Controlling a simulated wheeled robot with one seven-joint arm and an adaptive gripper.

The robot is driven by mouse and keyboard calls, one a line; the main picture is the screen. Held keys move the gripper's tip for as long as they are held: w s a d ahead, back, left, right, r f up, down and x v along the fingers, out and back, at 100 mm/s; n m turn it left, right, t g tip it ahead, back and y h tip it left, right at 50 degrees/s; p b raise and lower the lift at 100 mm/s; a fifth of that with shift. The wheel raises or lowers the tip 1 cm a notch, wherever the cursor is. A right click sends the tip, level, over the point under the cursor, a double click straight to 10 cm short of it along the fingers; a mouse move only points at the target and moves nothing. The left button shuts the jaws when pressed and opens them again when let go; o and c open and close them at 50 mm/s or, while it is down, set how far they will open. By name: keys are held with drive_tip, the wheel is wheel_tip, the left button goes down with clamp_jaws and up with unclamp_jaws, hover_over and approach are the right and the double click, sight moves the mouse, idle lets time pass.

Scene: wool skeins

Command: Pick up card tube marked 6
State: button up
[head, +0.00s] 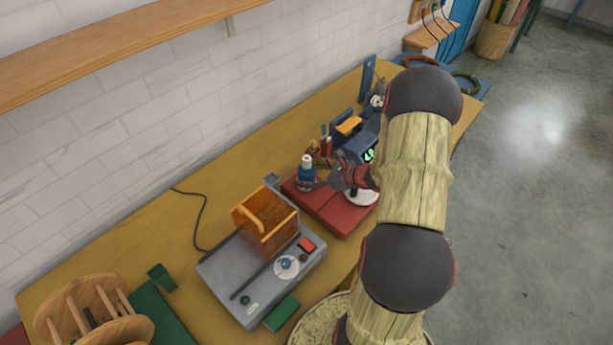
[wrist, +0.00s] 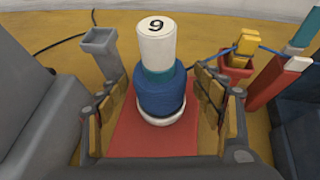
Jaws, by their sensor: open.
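A white card tube (wrist: 157,45) stands upright in the wrist view, with a teal band and blue wool wound around its lower part. The mark on its top reads like a 9 from this side; it could be a 6 seen upside down. In the head view the tube (head: 307,160) stands on a red mat (head: 338,217). My gripper (wrist: 161,88) is open, with one finger on each side of the tube and visible gaps between. In the head view my gripper (head: 322,180) is beside the tube, partly hidden by my arm.
A grey square holder (wrist: 101,49) stands behind left of the tube. A red pot (wrist: 236,70) with yellow and blue items is close on the right. An orange bin (head: 266,224) sits on a grey machine (head: 222,268). A white wall (head: 150,125) backs the bench.

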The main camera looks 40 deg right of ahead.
drive_tip(key=shift+w+a+f, duration=0.1)
drive_tip(key=shift+w+f, duration=0.05)
drive_tip(key=shift+w, duration=0.2)
drive_tip(key=shift+c, duration=1.1)
drive_tip(key=c, duration=0.9)
drive_tip(key=shift+c, duration=0.2)
